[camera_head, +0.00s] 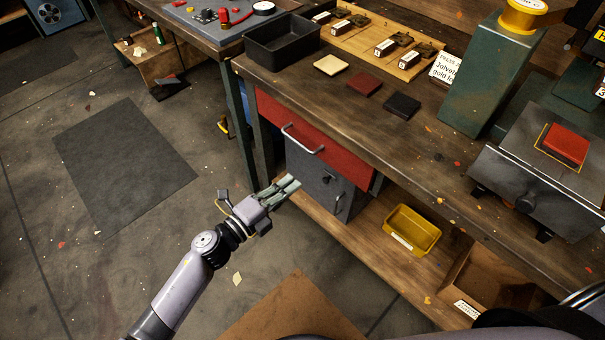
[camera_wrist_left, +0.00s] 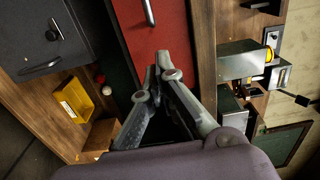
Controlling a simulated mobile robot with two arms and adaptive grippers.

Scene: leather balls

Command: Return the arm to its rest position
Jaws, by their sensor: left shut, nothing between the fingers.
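My left arm reaches in from the lower left in the head view. Its gripper (camera_head: 287,186) is in front of the workbench, near the grey cabinet below the red drawer (camera_head: 310,137). In the left wrist view, my left gripper (camera_wrist_left: 160,62) is shut with its fingertips together and nothing between them. Behind the fingers in that view is the red drawer front (camera_wrist_left: 150,22) with its metal handle; I cannot tell the gap to it. My right gripper is not in view.
The workbench top (camera_head: 330,88) holds a black tray (camera_head: 283,42), three square leather pieces and a green press column (camera_head: 490,85). A yellow bin (camera_head: 411,230) stands on the lower shelf. The grey cabinet (camera_head: 318,180) has a handle facing my gripper. Floor to the left is open, with a dark mat (camera_head: 124,165).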

